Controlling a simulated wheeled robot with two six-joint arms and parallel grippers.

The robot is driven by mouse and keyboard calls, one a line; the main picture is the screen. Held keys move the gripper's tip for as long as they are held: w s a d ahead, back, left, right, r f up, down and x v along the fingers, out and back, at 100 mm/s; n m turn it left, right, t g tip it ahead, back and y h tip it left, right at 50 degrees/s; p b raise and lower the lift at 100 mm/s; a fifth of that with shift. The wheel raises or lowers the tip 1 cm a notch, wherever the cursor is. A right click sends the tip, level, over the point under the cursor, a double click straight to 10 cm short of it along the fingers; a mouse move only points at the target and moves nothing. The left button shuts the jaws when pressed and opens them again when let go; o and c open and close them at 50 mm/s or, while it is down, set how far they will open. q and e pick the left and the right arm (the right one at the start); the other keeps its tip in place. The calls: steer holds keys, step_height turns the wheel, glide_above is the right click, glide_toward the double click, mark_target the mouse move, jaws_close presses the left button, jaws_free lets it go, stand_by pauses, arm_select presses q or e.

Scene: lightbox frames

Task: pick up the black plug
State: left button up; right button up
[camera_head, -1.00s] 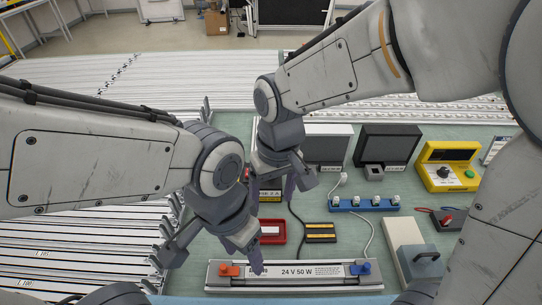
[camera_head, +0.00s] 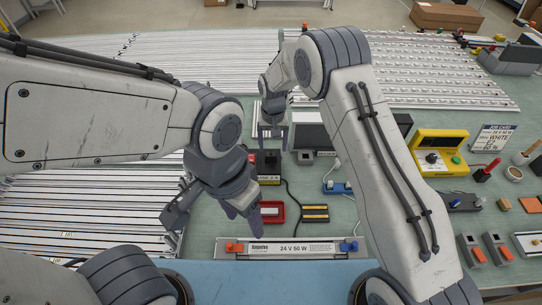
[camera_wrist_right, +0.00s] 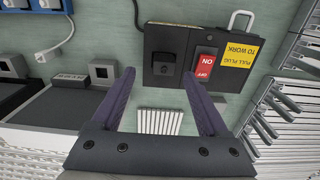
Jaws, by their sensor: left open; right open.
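The black plug (camera_wrist_right: 163,64) sits on a dark box (camera_wrist_right: 184,86) in the right wrist view, beside a red ON/OFF switch (camera_wrist_right: 205,62) and a yellow "pull plug to work" label (camera_wrist_right: 240,50). My right gripper (camera_wrist_right: 160,76) is open and empty, its two purple fingers pointing toward the box, with the plug between them in the picture. Whether they are level with it I cannot tell. In the head view my right gripper (camera_head: 273,137) is above and behind the box. My left gripper (camera_head: 214,217) is open and empty, lower, near the red tray (camera_head: 272,204).
A blue power strip (camera_head: 338,188) with a white plug stands to the right. A yellow control box (camera_head: 438,152) is farther right. White rails fill the left and back. A cable runs beside the dark box.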

mark_target(271, 153)
steer(key=f+p, duration=0.2)
steer(key=f, duration=0.1)
steer(key=f+p, duration=0.1)
steer(key=shift+a+f, duration=0.15)
steer(key=shift+a, duration=0.15)
steer(key=shift+w+f, duration=0.1)
steer(key=shift+f, duration=0.5)
jaws_close()
